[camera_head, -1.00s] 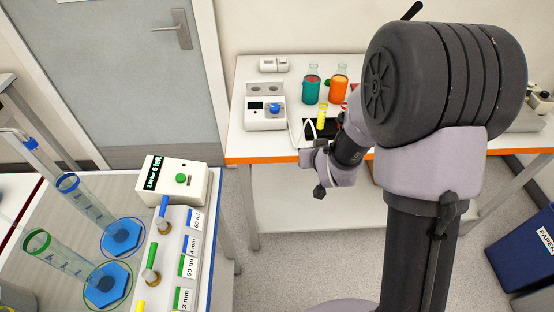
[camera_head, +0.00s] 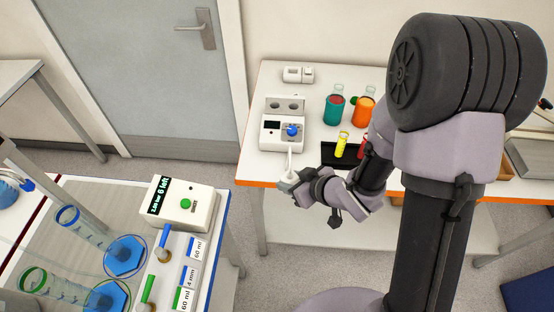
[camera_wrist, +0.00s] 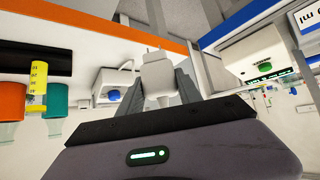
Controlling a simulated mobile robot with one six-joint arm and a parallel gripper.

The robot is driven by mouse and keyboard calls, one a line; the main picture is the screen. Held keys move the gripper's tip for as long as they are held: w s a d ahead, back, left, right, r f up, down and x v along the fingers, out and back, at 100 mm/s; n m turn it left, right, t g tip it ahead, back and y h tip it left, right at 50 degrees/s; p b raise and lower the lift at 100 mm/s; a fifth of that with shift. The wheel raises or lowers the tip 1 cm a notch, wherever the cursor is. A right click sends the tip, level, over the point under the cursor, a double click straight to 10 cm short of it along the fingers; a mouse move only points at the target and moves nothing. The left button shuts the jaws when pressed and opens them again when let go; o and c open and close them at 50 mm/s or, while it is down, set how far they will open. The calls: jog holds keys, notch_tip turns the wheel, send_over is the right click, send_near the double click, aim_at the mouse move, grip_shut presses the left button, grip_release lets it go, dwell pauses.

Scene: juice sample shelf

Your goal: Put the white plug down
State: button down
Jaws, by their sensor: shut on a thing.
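The white plug (camera_wrist: 158,78) is between the two dark fingers of my gripper (camera_wrist: 161,88) in the wrist view, its pins facing away from the wrist. My gripper is shut on it. In the head view my gripper (camera_head: 287,184) hangs at the front orange edge of the back table (camera_head: 262,172), just in front of the white device with a blue knob (camera_head: 272,137). A white cable (camera_head: 290,162) runs between that device and the gripper. The plug is small and hard to make out in the head view. The device also shows in the wrist view (camera_wrist: 110,78).
A black tray (camera_head: 328,155) with a yellow cylinder (camera_head: 342,144) and a red item lies right of the device. Teal (camera_head: 334,109) and orange (camera_head: 364,110) flasks stand behind. A small white box (camera_head: 293,74) sits at the back. The left bench holds a display unit (camera_head: 184,205).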

jog(key=w+a, duration=0.1)
jog(key=w, duration=0.3)
jog(key=w+a+f, duration=0.1)
jog(key=w, duration=0.3)
jog(key=w+a+f+p, duration=0.1)
jog(key=w, duration=0.3)
jog(key=shift+w+a, duration=0.15)
jog(key=shift+w, duration=0.05)
jog(key=shift+f+b, duration=0.55)
jog(key=shift+f, duration=0.9)
jog(key=shift+f, duration=0.25)
jog(key=c, duration=0.8)
grip_release()
jog(key=shift+r, duration=0.1)
